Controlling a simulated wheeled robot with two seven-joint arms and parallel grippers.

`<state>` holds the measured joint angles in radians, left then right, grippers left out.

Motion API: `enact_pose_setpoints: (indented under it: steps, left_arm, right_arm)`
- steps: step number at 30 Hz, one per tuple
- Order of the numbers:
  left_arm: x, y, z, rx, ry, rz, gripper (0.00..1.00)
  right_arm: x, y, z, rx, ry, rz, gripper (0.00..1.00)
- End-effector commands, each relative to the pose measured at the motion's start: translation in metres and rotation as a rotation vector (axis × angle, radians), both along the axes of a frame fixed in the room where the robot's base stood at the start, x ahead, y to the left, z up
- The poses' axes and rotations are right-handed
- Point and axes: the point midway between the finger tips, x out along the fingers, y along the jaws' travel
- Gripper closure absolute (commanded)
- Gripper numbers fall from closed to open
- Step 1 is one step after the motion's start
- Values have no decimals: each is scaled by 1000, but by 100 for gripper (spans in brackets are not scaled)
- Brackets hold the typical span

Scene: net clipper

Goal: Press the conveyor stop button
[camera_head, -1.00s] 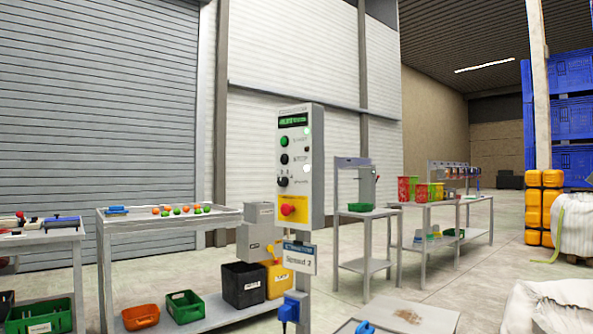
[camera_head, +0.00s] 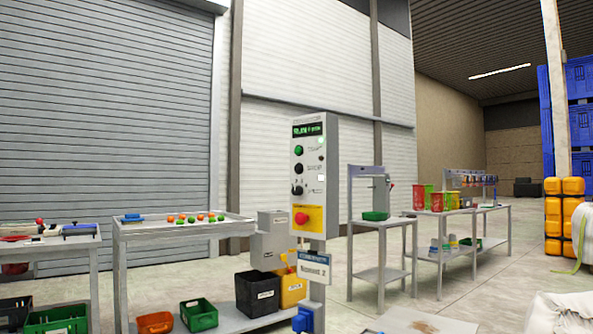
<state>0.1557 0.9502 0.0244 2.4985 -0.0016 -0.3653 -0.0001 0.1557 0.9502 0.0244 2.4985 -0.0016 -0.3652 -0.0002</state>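A grey control box (camera_head: 317,172) stands on a post near the middle of the view. Its green-lit display (camera_head: 308,130) is at the top. Below are a green button (camera_head: 299,150), a black button (camera_head: 298,168) with a blurred label beside it, and a black selector knob (camera_head: 297,190). A red mushroom button (camera_head: 302,218) sits on a yellow plate at the bottom. The black button is the likely stop button, but its lettering is too blurred to be sure. Neither of my grippers is in view.
A table with orange and green balls (camera_head: 195,217) stands left of the post, with bins (camera_head: 257,293) below. Another table (camera_head: 60,246) is at far left. Workbenches (camera_head: 384,226) stand to the right. Open floor lies at right, before stacked orange containers (camera_head: 564,220).

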Motion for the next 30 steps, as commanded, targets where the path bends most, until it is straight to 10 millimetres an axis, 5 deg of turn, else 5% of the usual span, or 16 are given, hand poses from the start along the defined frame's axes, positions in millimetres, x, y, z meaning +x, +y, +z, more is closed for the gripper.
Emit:
enact_pose_setpoints:
  steps: [9,30]
  left_arm:
    - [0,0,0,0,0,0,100]
    - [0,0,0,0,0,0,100]
  right_arm:
    - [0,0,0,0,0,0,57]
    - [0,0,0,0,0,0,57]
